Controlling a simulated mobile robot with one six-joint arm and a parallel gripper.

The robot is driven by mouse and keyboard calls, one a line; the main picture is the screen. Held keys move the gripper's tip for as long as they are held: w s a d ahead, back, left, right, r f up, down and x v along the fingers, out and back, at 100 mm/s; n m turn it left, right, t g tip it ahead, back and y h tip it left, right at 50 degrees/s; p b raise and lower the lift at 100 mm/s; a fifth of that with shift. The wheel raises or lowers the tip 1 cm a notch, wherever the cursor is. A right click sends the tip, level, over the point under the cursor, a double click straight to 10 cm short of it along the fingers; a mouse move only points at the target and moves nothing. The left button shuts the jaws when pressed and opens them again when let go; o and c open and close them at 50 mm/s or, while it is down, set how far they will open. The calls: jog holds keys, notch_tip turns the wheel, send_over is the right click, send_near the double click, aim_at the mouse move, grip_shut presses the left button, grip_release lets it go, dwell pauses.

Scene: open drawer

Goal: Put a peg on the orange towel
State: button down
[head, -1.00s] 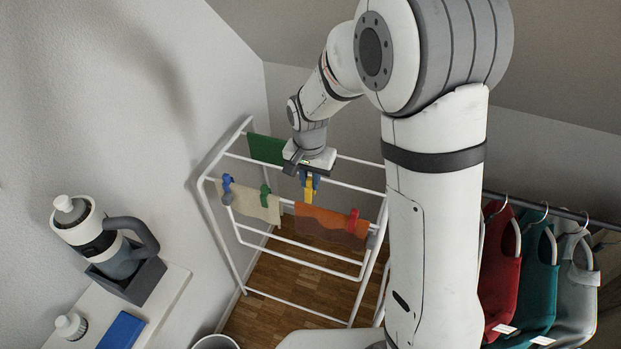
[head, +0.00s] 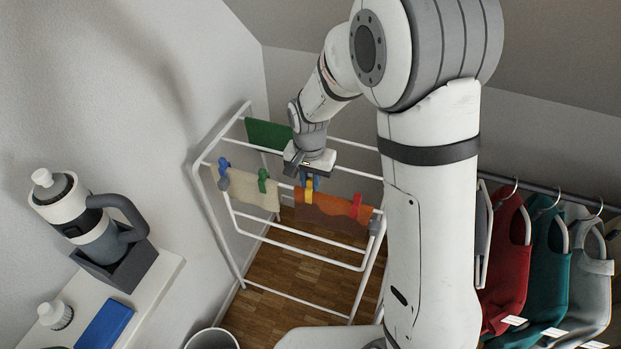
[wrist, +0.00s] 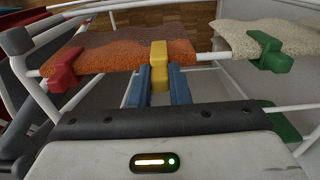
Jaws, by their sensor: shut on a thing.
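The orange towel (head: 332,216) hangs over the front rail of the white drying rack. A red peg (head: 356,206) sits on its right part in the head view; this red peg is at the left in the wrist view (wrist: 63,70). My gripper (wrist: 160,85) is shut on a yellow peg (wrist: 159,62), held between its blue fingers. The yellow peg (head: 308,190) is at the towel's left end in the head view. In the wrist view it overlaps the towel's edge at the rail; I cannot tell whether it clasps the cloth.
A cream towel (head: 254,190) hangs to the left with a blue peg (head: 223,168) and a green peg (head: 263,180). A green towel (head: 268,134) hangs on the rear rail. Clothes on hangers (head: 505,265) are at the right.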

jog(key=shift+f, duration=0.45)
jog(key=c, duration=1.3)
grip_release()
jog(key=shift+r, duration=0.1)
notch_tip(320, 180, up, 8)
jog(key=shift+s+f+b, duration=0.1)
jog(key=shift+f+b, duration=0.05)
jog(key=shift+b, duration=0.25)
jog(key=shift+s+d+r, duration=0.1)
jog(key=shift+s+r, duration=0.05)
jog(key=shift+r, duration=0.05)
jog(key=shift+s+d+r+n+t, duration=0.55)
jog(key=shift+s+d+r, duration=0.7)
jog(key=shift+s+d, duration=1.5)
jog(key=shift+s+d+r+n+t, duration=0.25)
jog(key=shift+s+d+r+n, duration=1.25)
jog(key=shift+s, duration=2)
jog(key=shift+s+d+r+n+t, duration=0.1)
jog(key=shift+s+d+r+t, duration=0.6)
jog(key=shift+s+d, duration=2.25)
